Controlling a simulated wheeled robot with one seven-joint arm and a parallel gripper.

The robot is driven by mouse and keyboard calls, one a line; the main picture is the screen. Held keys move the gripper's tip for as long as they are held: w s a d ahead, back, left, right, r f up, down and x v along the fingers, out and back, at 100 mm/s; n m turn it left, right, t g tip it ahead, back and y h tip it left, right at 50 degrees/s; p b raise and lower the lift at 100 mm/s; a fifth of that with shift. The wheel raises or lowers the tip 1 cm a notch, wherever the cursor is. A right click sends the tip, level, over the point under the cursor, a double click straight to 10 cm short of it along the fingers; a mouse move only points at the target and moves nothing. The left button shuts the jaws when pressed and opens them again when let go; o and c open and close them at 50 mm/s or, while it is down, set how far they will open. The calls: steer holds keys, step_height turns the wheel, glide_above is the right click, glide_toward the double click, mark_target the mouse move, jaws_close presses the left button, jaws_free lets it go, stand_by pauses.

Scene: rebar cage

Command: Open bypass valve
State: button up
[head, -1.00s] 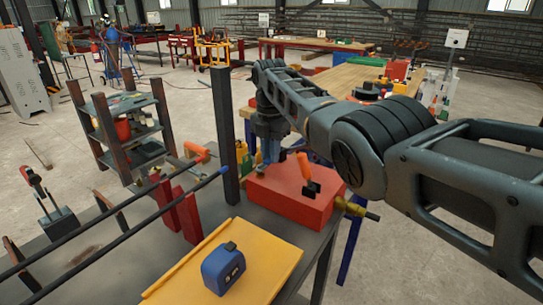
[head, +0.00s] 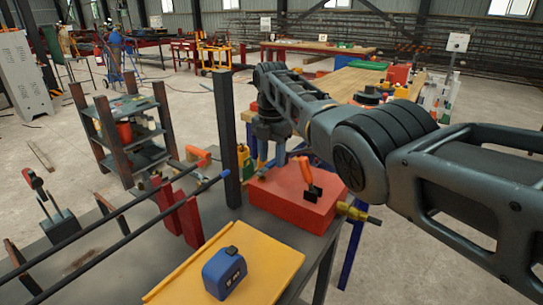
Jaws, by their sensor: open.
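A red box (head: 292,205) with brass-coloured fittings (head: 352,211) at its right end sits at the table's right edge in the head view. An orange handle with a black base (head: 306,172) stands on its top. I cannot tell for sure which part is the bypass valve. My gripper (head: 270,162) points down behind the far left part of the box, left of the orange handle. It is open, with its fingers apart. The fingertips are small and partly hidden, and I see no contact with the handle.
A dark upright post (head: 228,140) stands just left of my gripper. Long dark bars (head: 120,240) cross the table's left side. A blue tape measure (head: 224,272) lies on a yellow tray (head: 270,268) in front. A dark shelf (head: 125,135) stands behind.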

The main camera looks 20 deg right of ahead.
mark_target(272, 163)
step_height(272, 163, up, 8)
steer(key=shift+f, duration=0.25)
stand_by(0.4)
